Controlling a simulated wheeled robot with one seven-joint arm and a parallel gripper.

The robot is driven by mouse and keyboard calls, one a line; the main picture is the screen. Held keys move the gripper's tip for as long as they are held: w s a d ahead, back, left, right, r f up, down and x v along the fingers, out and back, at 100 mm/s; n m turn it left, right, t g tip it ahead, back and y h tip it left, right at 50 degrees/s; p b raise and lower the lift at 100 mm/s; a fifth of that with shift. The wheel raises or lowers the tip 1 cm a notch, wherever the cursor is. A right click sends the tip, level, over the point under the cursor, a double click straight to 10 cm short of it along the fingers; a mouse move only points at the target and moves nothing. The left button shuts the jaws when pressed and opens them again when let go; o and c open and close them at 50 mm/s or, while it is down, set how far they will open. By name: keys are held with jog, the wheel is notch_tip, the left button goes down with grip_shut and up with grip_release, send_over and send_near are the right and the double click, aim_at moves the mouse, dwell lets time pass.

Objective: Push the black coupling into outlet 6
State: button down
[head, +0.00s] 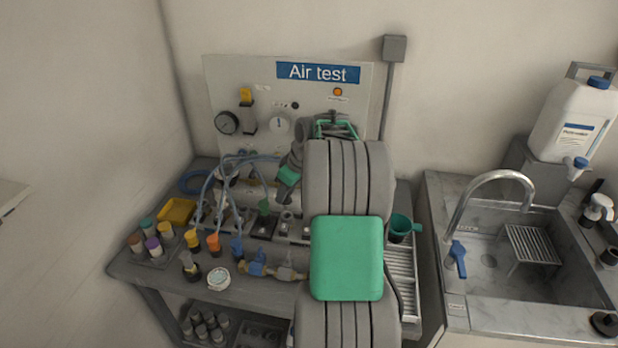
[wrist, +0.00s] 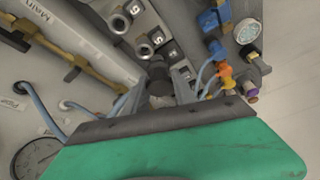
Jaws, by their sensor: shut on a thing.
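My gripper (wrist: 160,92) is shut on the black coupling (wrist: 158,74), a dark round piece between the two grey fingers in the wrist view. In the head view my gripper (head: 284,196) points down over the outlet row, and the coupling cannot be made out there. Metal outlets with small number labels show in the wrist view, one at the top (wrist: 120,23) and one nearer the fingers (wrist: 145,50). The labels are turned and too small to tell surely which is outlet 6. The coupling appears close to the row; whether it touches an outlet is hidden.
Blue hoses (head: 207,190) arch over the bench's left side. Coloured couplings, including an orange one (head: 213,243), stand at the front left, beside a white-faced gauge (head: 219,279). The Air test panel (head: 318,73) stands behind. A sink (head: 500,260) is at right.

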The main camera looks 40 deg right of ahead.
jog(key=s+d+f, duration=0.1)
jog(key=s+d, duration=0.2)
jog(key=d, duration=0.4)
jog(key=shift+n, duration=0.3)
jog(key=shift+w+a+f+b, duration=0.15)
jog(key=shift+f+b, duration=0.5)
jog(key=shift+f, duration=0.8)
jog(key=shift+w+d+f+b, duration=0.1)
jog(key=shift+f+b, duration=0.55)
jog(key=shift+f, duration=0.8)
jog(key=shift+f, duration=0.1)
jog(key=shift+f+b, duration=1.25)
jog(key=shift+f, duration=0.05)
jog(key=c, duration=0.9)
grip_release()
jog(key=shift+s, duration=0.1)
jog(key=shift+c, duration=0.2)
jog(key=shift+r, duration=0.1)
jog(key=v, duration=0.7)
jog(key=shift+r, duration=0.35)
jog(key=shift+s, duration=0.1)
